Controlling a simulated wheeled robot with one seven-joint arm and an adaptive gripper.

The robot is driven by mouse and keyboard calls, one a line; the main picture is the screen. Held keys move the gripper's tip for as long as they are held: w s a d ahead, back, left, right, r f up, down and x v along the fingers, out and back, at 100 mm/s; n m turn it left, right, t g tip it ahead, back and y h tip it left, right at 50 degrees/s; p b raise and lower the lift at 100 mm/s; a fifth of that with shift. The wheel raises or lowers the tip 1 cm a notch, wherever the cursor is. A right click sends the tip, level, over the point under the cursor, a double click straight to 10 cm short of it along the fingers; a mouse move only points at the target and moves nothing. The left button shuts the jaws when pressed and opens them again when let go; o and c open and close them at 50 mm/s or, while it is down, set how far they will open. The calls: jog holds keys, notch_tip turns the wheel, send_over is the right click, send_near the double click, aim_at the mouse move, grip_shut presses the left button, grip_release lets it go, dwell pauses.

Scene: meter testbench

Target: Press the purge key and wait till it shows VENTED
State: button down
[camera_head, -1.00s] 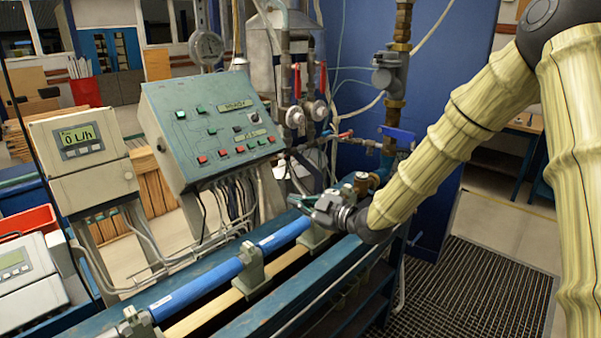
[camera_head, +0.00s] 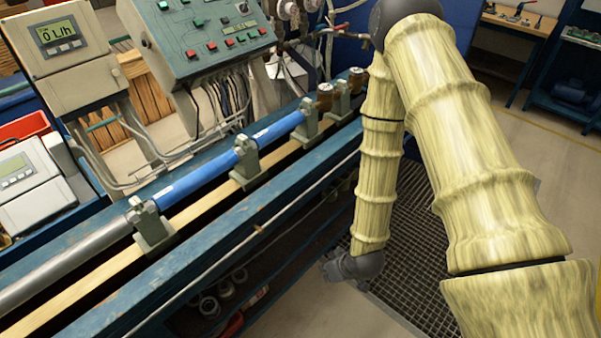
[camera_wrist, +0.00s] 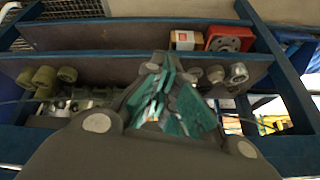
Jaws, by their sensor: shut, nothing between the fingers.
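The grey-green control panel (camera_head: 170,55) shows at the top of the head view, its upper edge cut off. It carries several red, green and dark keys and a small display (camera_head: 240,28) whose text I cannot read. I cannot tell which key is the purge key. My gripper (camera_wrist: 165,75) is shut and empty in the wrist view. It points at the shelves under the bench, well below and to the right of the panel. In the head view only the dark wrist end shows; the fingers cannot be made out.
A grey meter (camera_head: 62,35) reading 0 L/h stands left of the panel. The blue pipe (camera_head: 200,180) runs along the blue bench, between the panel and my arm. The wrist view shows shelves (camera_wrist: 100,38) with fittings and a red box (camera_wrist: 230,38). Open floor lies right of the bench.

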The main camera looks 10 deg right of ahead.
jog(key=s+d+f+m+g+h, duration=0.1)
jog(key=s+f+m+g, duration=0.1)
jog(key=s, duration=0.8)
jog(key=s+d+f+m+g+h, duration=0.1)
jog(key=s+f, duration=0.3)
jog(key=s, duration=0.6)
jog(key=shift+d+m+g+h, duration=0.3)
jog(key=shift+d+m+g, duration=0.1)
jog(key=shift+d+g, duration=0.4)
jog(key=shift+s, duration=0.15)
